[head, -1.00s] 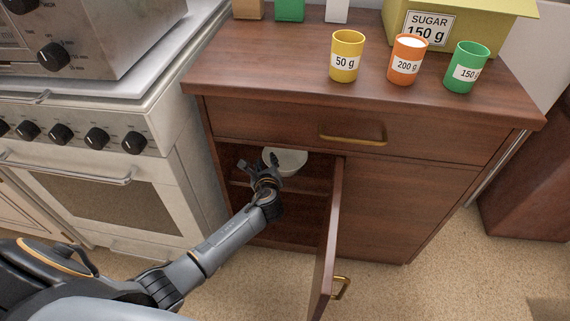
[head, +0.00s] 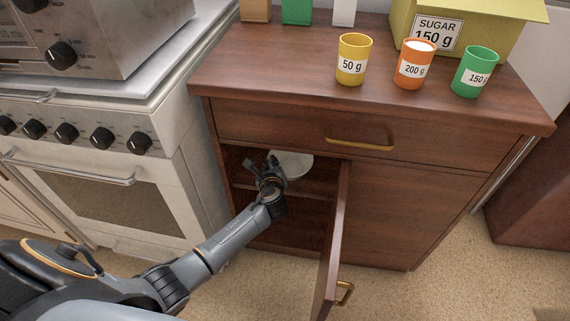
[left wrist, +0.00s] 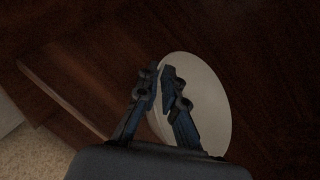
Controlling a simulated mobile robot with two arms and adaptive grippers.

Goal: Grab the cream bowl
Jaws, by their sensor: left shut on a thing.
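The cream bowl (head: 294,164) sits inside the open left compartment of the dresser, on its upper shelf. My left gripper (head: 267,165) reaches into the compartment and is shut on the bowl's near left rim. In the left wrist view, the bowl (left wrist: 210,95) lies partly behind the fingers, and the gripper (left wrist: 160,74) has its two fingertips close together at the rim. Part of the bowl is hidden by the gripper and the dresser's front. My right gripper is not in view.
The open dresser door (head: 335,245) stands just right of my left arm. The stove (head: 110,160) is close on the left. Yellow (head: 353,58), orange (head: 415,65) and green (head: 474,72) cups and a sugar box (head: 470,28) stand on the dresser top (head: 280,70).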

